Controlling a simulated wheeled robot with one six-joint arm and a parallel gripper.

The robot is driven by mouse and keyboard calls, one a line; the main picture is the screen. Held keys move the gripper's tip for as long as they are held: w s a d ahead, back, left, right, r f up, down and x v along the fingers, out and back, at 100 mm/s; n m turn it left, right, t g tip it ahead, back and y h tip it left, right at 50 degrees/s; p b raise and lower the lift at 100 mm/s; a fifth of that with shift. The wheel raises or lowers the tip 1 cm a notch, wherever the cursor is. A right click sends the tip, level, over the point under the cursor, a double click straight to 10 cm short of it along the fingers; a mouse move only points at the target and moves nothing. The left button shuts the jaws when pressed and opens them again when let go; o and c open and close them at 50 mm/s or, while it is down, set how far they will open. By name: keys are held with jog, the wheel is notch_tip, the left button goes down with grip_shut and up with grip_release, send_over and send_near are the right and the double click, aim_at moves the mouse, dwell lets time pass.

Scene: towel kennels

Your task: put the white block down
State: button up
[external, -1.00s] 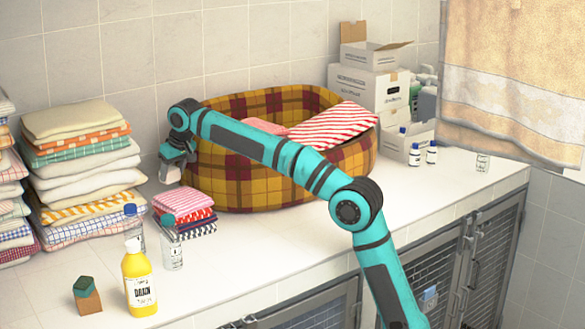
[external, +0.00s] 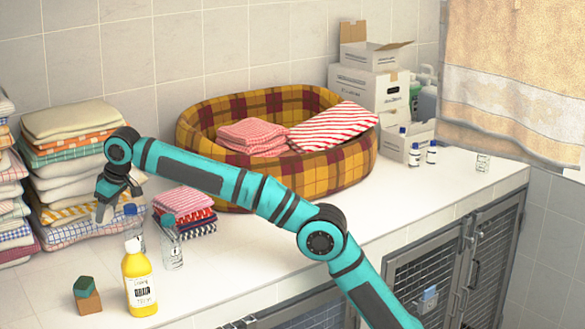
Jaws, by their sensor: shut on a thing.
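My gripper (external: 117,200) hangs pointing down over the left part of the counter, in front of the tall towel stack. It is shut on the white block. The block is small here and hard to make out against the pale towels behind it, so its tilt and its exact height above the counter cannot be told. The white counter (external: 235,262) lies below.
Near my gripper stand a blue-capped clear bottle (external: 133,212), a yellow bottle (external: 139,283), a clear labelled container (external: 172,250) and small folded cloths (external: 184,200). A green piece (external: 84,285) sits on a brown block (external: 88,303). The plaid bed (external: 325,173) stands behind.

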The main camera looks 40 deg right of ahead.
jog(key=s+a+f+n, duration=0.1)
jog(key=s+a+n, duration=0.1)
jog(key=s+a, duration=0.55)
jog(key=shift+y, duration=0.3)
jog(key=x, duration=0.3)
jog(key=d+x, duration=0.1)
jog(key=x, duration=0.2)
jog(key=s+f+x, duration=0.1)
jog(key=x, duration=0.2)
jog(key=shift+d+f, duration=0.15)
jog(key=shift+f, duration=0.15)
jog(key=shift+w+f, duration=0.1)
jog(key=o, duration=1.1)
jog(key=v, duration=1.2)
jog(key=shift+w, duration=0.15)
